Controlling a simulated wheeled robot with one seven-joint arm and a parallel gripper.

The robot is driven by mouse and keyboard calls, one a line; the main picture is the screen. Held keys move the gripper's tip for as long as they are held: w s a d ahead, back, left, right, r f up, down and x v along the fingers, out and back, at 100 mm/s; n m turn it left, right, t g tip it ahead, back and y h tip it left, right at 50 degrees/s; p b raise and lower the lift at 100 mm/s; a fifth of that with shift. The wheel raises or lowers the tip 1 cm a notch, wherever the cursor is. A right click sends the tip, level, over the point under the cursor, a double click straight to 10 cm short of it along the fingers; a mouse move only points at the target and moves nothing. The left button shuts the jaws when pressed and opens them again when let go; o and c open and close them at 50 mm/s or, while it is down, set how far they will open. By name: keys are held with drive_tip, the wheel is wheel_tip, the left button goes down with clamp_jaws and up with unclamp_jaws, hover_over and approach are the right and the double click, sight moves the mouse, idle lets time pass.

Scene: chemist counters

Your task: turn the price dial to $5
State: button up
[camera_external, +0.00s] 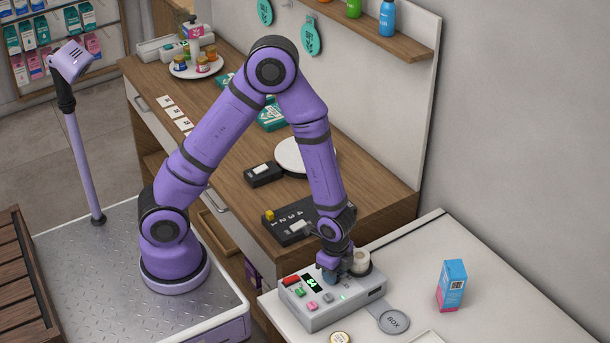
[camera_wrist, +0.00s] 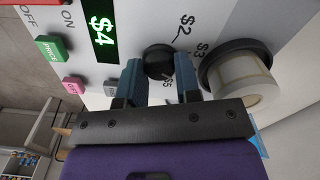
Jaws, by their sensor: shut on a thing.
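The price dial (camera_wrist: 158,62) is a round black knob on the face of a grey label machine (camera_external: 335,304). My gripper (camera_wrist: 158,75) is shut on the dial, with one blue finger on each side of it. In the external view my gripper (camera_external: 338,274) reaches down onto the machine's top and hides the dial. The green display (camera_wrist: 103,40) reads $4 in the wrist view. The $2 and $3 marks show beside the dial, and a partly covered $5 mark (camera_wrist: 167,83) lies by the right finger. The dial's pointer cannot be made out.
A white label roll (camera_wrist: 243,80) sits close to the right finger. Green (camera_wrist: 54,48) and pink (camera_wrist: 74,86) buttons lie left of the dial. A blue and pink box (camera_external: 452,285) stands on the white counter, right of a grey BOX disc (camera_external: 393,321).

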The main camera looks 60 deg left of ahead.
drive_tip(key=m, duration=0.4)
drive_tip(key=shift+m, duration=2.2)
drive_tip(key=o, duration=0.9)
wheel_tip(320, 180, up, 11)
drive_tip(key=shift+f, duration=0.15)
